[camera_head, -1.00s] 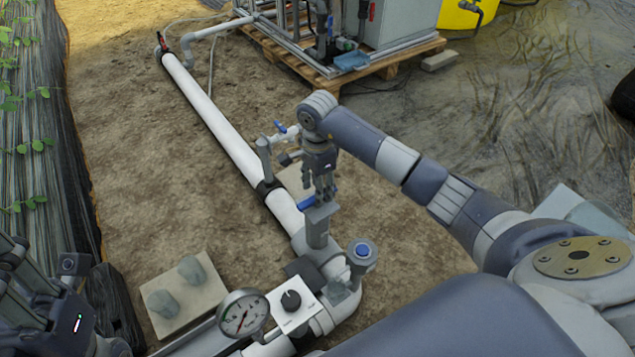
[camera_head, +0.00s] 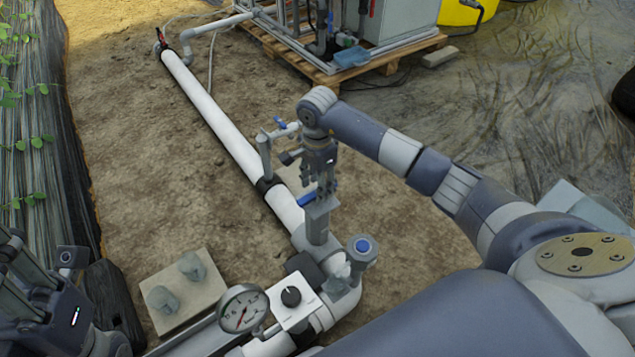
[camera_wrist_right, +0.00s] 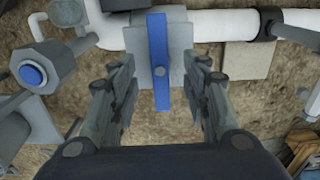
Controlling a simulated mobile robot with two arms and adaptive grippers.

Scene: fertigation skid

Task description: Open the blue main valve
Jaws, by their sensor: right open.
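The blue main valve's handle (camera_head: 305,200) sits on top of a grey valve body (camera_head: 317,224) on the white pipe. In the right wrist view the blue handle (camera_wrist_right: 160,60) is a straight bar lying across the pipe's run. My right gripper (camera_head: 326,190) is directly above the valve, pointing down, and hides part of the handle. In the wrist view the fingers of my right gripper (camera_wrist_right: 164,95) are open, one on each side of the handle's near end, with gaps visible. My left gripper (camera_head: 40,290) is partly visible at the lower left; its jaws are unclear.
A blue-capped fitting (camera_head: 362,248), a pressure gauge (camera_head: 242,309) and a white box with a black knob (camera_head: 293,302) stand close to the valve. A thin side pipe with a small blue tap (camera_head: 281,123) rises behind it. Bare soil (camera_head: 130,140) lies left of the pipe.

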